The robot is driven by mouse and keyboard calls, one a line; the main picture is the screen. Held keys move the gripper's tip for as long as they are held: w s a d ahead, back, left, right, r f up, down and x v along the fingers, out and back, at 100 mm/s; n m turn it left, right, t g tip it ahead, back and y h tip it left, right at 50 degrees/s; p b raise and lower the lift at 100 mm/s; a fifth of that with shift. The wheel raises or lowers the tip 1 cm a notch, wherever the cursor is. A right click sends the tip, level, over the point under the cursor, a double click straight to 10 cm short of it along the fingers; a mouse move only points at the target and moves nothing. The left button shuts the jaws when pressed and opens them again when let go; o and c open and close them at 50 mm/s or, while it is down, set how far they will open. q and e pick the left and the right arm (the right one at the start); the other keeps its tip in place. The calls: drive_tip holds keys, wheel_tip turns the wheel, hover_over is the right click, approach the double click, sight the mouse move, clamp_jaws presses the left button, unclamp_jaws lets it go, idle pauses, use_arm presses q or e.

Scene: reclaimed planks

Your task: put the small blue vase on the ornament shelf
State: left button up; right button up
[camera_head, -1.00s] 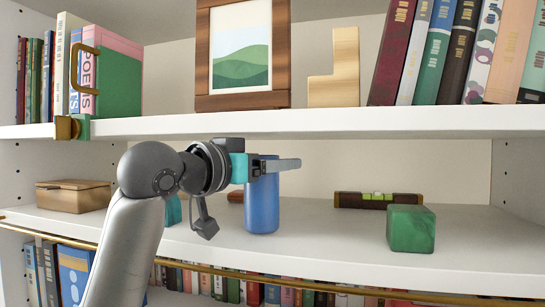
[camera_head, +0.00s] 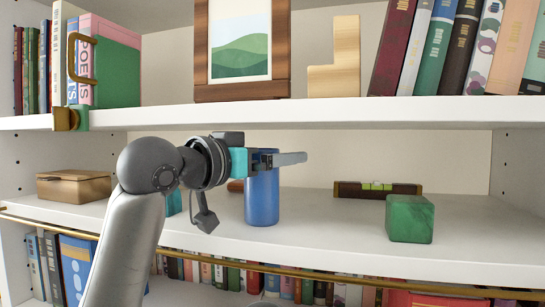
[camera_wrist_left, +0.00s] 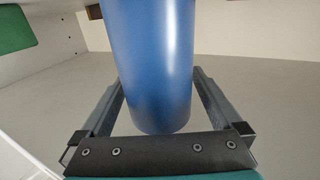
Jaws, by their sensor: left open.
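The small blue vase (camera_head: 262,200) stands upright on the middle shelf board (camera_head: 330,240). My left gripper (camera_head: 290,158) reaches in from the left at the height of the vase's upper part, its fingers pointing right. In the left wrist view the vase (camera_wrist_left: 150,65) lies between the two open fingers (camera_wrist_left: 157,80), with a gap visible on each side near its end. The gripper covers part of the vase's upper end in the head view. My right gripper is not in view.
On the middle shelf are a wooden box (camera_head: 74,186), a teal item (camera_head: 173,202) partly behind my arm, a green block (camera_head: 410,219) and a spirit level (camera_head: 377,189). The upper board (camera_head: 330,113) runs close above my gripper. Shelf between vase and green block is clear.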

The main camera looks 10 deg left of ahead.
use_arm(q)
drive_tip(key=b+v, duration=0.3)
drive_tip(key=v, duration=0.9)
drive_tip(key=shift+b, duration=0.4)
drive_tip(key=shift+r, duration=0.1)
